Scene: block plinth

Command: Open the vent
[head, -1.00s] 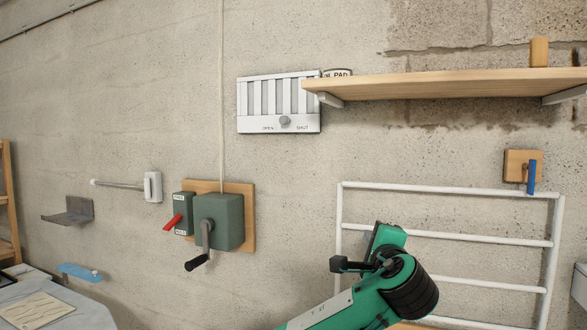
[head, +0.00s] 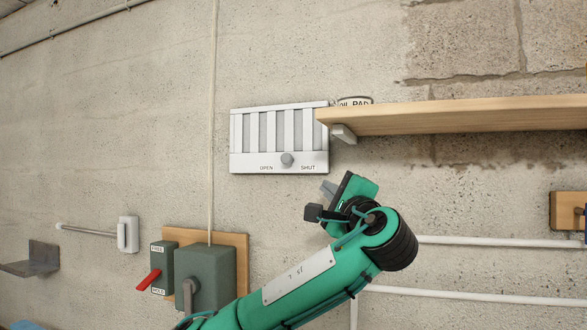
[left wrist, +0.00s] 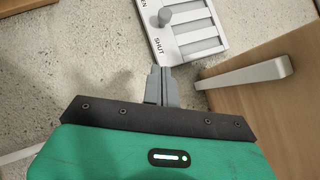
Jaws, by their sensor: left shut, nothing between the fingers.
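The white vent (head: 236,160) is on the concrete wall, with vertical slats and grey strips between them. Its round grey knob (head: 287,160) sits on the lower strip, between the words OPEN on the left and SHUT on the right. My left gripper (head: 327,188) is shut and empty, below and right of the knob and apart from it. In the left wrist view the closed fingertips (left wrist: 161,72) point at the vent's SHUT end (left wrist: 182,50), and the knob (left wrist: 165,16) shows beyond them. My right gripper is not in view.
A wooden shelf (head: 460,116) with a bracket (head: 343,134) juts out right beside the vent, close to my left gripper. White rails (head: 480,242) are at lower right. A green crank box (head: 207,275) and a red lever (head: 148,280) are at lower left.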

